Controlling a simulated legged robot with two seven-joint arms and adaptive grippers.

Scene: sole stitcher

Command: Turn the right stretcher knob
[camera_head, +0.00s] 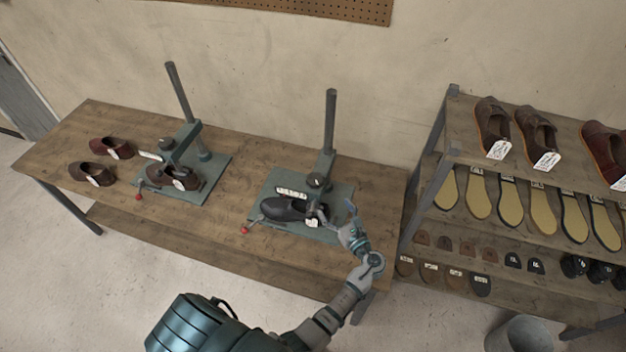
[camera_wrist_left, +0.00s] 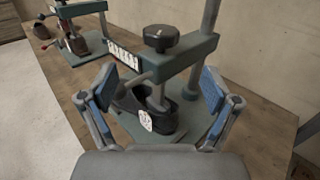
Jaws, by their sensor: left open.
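The right stretcher (camera_head: 342,199) stands on the bench, with a green base, a post and a cross arm. Its dark round knob (camera_head: 317,181) sits on top of the arm; it also shows in the left wrist view (camera_wrist_left: 161,38). A black shoe (camera_head: 285,209) with a white tag sits under the arm. My left gripper (camera_head: 337,213) is open at the tagged end of the shoe, to the right of and lower than the knob. In the left wrist view its blue pads (camera_wrist_left: 158,90) stand apart, with the shoe and a stretcher rod between them, beyond the fingers. My right gripper is not in view.
The left stretcher (camera_head: 212,161) holds a brown shoe. Two loose shoes lie at the bench's left end. A red-tipped lever (camera_head: 245,230) sticks out at the right stretcher's front left. A shelf rack (camera_head: 466,146) with shoes and soles stands right of the bench (camera_head: 235,224).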

